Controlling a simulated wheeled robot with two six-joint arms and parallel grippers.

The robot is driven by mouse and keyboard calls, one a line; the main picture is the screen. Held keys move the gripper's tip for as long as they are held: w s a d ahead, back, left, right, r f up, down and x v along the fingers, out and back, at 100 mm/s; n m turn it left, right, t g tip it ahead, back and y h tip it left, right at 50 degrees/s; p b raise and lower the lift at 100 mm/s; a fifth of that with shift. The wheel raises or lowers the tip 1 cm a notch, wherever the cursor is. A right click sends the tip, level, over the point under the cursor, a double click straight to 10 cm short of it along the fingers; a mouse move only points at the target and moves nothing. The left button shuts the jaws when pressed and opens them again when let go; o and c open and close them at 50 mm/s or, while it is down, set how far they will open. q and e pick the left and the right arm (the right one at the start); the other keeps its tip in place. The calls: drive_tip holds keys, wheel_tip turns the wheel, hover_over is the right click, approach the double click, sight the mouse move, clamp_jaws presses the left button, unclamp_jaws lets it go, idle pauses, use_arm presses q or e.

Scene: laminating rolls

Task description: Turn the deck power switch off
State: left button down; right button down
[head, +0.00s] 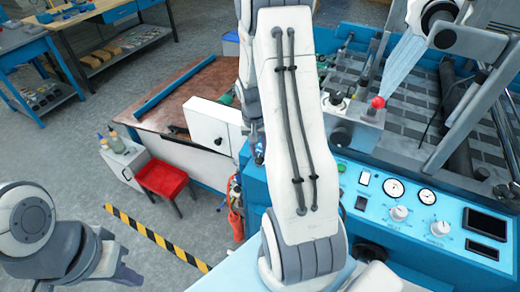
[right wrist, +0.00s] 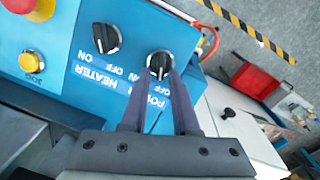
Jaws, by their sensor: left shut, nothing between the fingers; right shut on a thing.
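The deck power switch (right wrist: 160,62) is a round black knob on the blue panel, beside upside-down POWER, OFF and ON lettering in the right wrist view. My right gripper (right wrist: 164,74) is shut on this knob, one dark finger on each side. The fingers partly cover the knob and its lettering, so I cannot tell its setting for sure. In the head view my right arm hides the switch. My left gripper (head: 122,276) is at the lower left of the head view, low over the floor, away from the panel, shut and empty.
A similar black heater knob (right wrist: 106,38) sits close beside the power switch. A yellow button (right wrist: 32,62) and a red emergency knob (right wrist: 18,4) are further left. A red stool (head: 164,180) and a workbench (head: 165,100) stand left of the machine.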

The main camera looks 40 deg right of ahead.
drive_tip(key=shift+w+a+n, duration=0.1)
drive_tip(key=shift+n, duration=0.9)
drive_tip(key=c, duration=0.9)
unclamp_jaws()
drive_tip(key=r, duration=0.7)
drive_tip(key=a+r+b, duration=0.1)
drive_tip(key=r, duration=0.2)
drive_tip(key=shift+w+r, duration=0.2)
drive_tip(key=shift+w, duration=0.15)
